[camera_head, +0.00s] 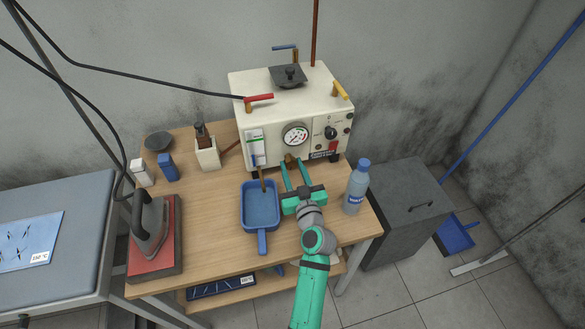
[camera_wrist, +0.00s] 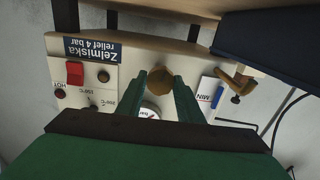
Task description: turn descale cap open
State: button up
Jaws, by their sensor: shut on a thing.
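The descale cap (camera_head: 290,158) appears to be the round brass knob low on the front of the cream boiler (camera_head: 245,88). In the wrist view the brass cap (camera_wrist: 160,77) sits between the fingertips. My gripper (camera_head: 293,164) reaches it from the front, with its green fingers shut on the cap's two sides. In the wrist view my gripper (camera_wrist: 160,82) partly covers the pressure gauge (camera_wrist: 151,112). The cap's turn angle cannot be told.
A blue dustpan-like tray (camera_head: 261,228) lies left of my gripper under a brass spout (camera_head: 262,180). A water bottle (camera_head: 357,187) stands close on the right. An iron (camera_head: 148,233) stands at the table's left. A grey cabinet (camera_head: 405,205) is right of the table.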

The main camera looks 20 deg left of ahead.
jog(key=shift+a+f+n, duration=0.1)
jog(key=shift+n, duration=1.1)
jog(key=o, duration=1.1)
jog(key=shift+c, duration=0.2)
jog(key=shift+s, duration=0.1)
jog(key=v, duration=1)
jog(key=shift+s+d, duration=0.25)
jog(key=shift+s, duration=0.05)
